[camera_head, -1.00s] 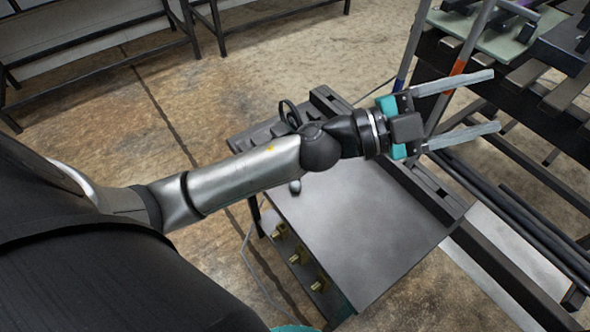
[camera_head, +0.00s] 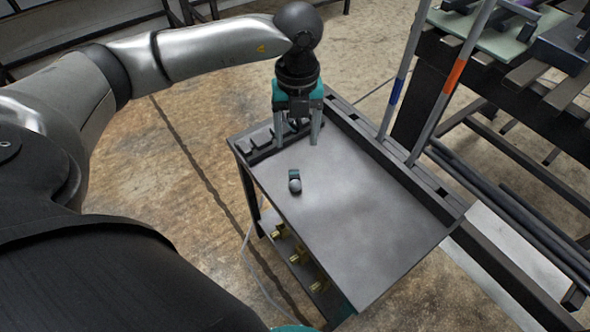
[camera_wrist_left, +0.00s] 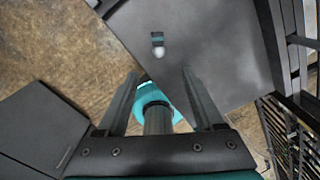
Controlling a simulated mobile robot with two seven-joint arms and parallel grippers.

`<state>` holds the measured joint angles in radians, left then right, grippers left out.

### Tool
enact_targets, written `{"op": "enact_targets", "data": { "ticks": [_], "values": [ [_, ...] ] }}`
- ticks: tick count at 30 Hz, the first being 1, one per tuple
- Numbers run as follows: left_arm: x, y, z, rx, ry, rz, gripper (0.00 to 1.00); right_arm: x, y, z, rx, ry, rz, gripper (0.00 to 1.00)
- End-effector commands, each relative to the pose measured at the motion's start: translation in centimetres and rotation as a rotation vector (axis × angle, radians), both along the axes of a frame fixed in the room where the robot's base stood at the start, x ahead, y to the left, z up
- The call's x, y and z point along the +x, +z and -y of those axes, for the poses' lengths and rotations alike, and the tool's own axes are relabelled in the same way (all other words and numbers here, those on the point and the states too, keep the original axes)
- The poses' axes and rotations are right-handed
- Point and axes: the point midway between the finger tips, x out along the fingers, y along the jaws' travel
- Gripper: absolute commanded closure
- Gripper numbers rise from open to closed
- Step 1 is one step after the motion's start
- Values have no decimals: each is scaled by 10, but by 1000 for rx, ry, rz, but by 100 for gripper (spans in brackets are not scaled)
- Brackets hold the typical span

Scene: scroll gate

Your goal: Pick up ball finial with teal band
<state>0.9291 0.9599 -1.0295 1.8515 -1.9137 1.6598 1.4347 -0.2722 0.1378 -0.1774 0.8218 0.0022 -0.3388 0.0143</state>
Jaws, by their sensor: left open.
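The ball finial with teal band (camera_head: 295,183) lies on the grey top of a table (camera_head: 350,225), left of its middle. It has a grey ball end and a dark end with a teal band. It also shows in the left wrist view (camera_wrist_left: 158,46), beyond the fingertips. My left gripper (camera_head: 297,142) is open and empty, pointing down over the far left part of the table. The finial is apart from the fingers, nearer to me than they are. The left wrist view shows both fingers spread (camera_wrist_left: 159,76). My right gripper is in neither view.
Dark blocks (camera_head: 262,138) line the table's far left edge, partly behind my gripper. Two upright rods (camera_head: 447,88), with blue and orange bands, stand by the right rail. A dark rack (camera_head: 500,75) is beyond. The table's middle is clear.

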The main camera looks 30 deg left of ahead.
Motion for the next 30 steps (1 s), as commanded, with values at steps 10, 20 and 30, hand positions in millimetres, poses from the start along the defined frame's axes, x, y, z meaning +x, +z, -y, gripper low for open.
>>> {"op": "enact_targets", "data": {
  "ticks": [10, 20, 30],
  "values": [
    [-1, -49, 0, 0, 0, -4, 31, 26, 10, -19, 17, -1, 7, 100],
    [-1, -88, 0, -2, -2, -3, 31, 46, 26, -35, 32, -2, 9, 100],
    [0, -101, 0, -2, -2, -2, 31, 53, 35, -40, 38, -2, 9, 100]
  ]
}}
